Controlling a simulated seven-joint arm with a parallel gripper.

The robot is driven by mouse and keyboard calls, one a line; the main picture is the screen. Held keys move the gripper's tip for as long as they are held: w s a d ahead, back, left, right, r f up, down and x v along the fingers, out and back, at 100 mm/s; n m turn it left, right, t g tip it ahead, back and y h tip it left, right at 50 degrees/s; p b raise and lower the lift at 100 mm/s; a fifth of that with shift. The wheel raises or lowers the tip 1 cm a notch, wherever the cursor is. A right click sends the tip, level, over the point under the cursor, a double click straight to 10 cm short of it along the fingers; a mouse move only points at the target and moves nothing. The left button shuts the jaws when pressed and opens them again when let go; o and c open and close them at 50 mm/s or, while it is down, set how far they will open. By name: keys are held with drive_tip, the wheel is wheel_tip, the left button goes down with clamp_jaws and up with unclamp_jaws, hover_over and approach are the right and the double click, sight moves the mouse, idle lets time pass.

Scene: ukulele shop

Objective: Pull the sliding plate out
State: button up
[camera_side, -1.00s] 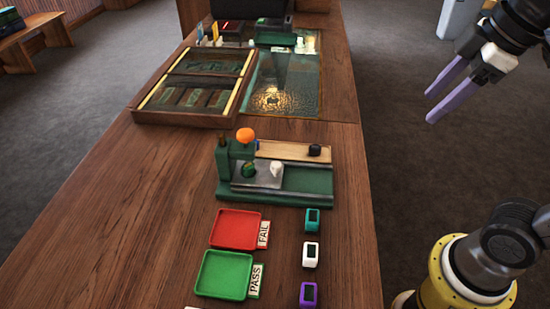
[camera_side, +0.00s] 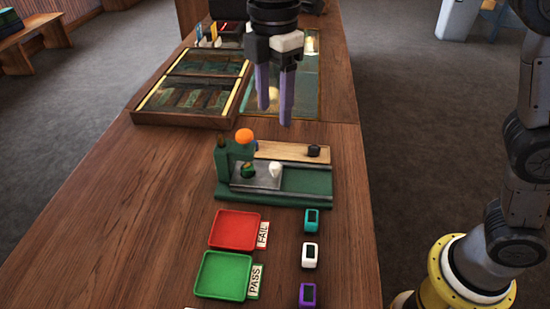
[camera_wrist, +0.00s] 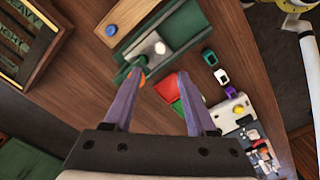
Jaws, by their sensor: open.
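The sliding plate (camera_side: 257,179) is a grey metal plate with a white knob (camera_side: 275,169) on it. It lies in the green fixture (camera_side: 308,182), at the left part of the track, beside the upright with the orange knob (camera_side: 245,136). The track to the right of the plate is bare green. In the wrist view the white knob (camera_wrist: 160,47) and the fixture (camera_wrist: 185,28) show beyond the fingers. My gripper (camera_side: 275,108) is open and empty, with its purple fingers pointing down. It hangs above and behind the fixture, apart from it. The fingers also show in the wrist view (camera_wrist: 153,92).
A wooden strip (camera_side: 285,151) with a dark knob (camera_side: 314,150) runs along the fixture's back. A red tray (camera_side: 236,229) and a green tray (camera_side: 224,275) lie in front, with small teal, white and purple devices (camera_side: 310,255) beside them. A wooden case (camera_side: 185,118) stands behind left.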

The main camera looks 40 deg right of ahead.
sight(275, 165)
wheel_tip(275, 165, down, 13)
drive_tip(key=shift+f, duration=0.1)
idle(0.3)
clamp_jaws()
idle(1.5)
